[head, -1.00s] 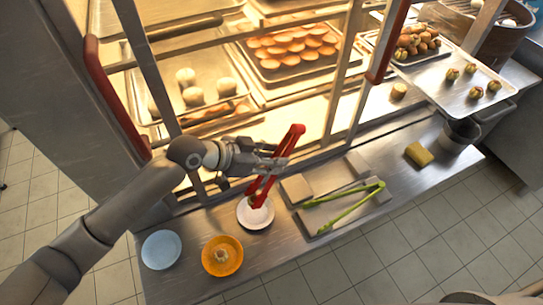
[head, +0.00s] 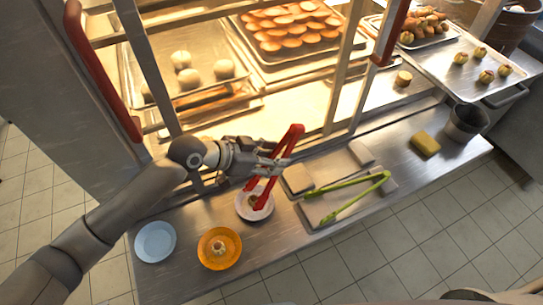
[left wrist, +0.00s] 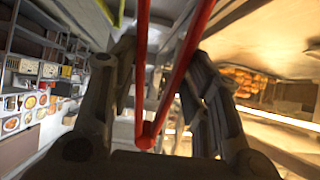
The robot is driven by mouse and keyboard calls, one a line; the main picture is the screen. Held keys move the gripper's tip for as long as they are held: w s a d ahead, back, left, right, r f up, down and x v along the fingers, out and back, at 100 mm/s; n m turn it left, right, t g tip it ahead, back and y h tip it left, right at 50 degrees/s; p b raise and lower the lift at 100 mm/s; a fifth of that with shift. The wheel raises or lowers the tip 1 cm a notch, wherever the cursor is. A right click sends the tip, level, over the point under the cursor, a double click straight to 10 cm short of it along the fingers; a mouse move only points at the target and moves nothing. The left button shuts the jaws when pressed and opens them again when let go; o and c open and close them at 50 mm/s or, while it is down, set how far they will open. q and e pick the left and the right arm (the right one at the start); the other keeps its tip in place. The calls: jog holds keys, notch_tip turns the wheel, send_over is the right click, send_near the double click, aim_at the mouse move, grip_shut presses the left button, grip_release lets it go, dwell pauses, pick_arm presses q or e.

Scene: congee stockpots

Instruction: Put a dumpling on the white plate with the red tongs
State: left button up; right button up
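My left gripper (head: 270,163) is shut on the red tongs (head: 288,147), whose tips point down at the small white plate (head: 242,214). The tongs also show between the fingers in the left wrist view (left wrist: 147,132). A small brownish thing (head: 253,201), perhaps a dumpling, shows at the plate's middle by the tips; I cannot tell whether the tongs touch it. Several dumplings (head: 485,76) with greenish tops stand on the metal tray (head: 455,85) at the right. My right gripper is not in view.
A blue plate (head: 155,241) and an orange plate (head: 231,258) with a small item stand left on the steel counter. Green tongs (head: 345,192) lie on a tray right of the white plate. A yellow sponge (head: 425,143) and metal pot (head: 467,122) stand farther right. The glazed cabinet rises behind.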

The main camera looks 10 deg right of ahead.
pick_arm(q)
jog(key=shift+r, duration=0.1)
dwell(0.4)
notch_tip(320, 180, up, 10)
jog(key=p, duration=0.9)
jog(key=shift+c, duration=0.2)
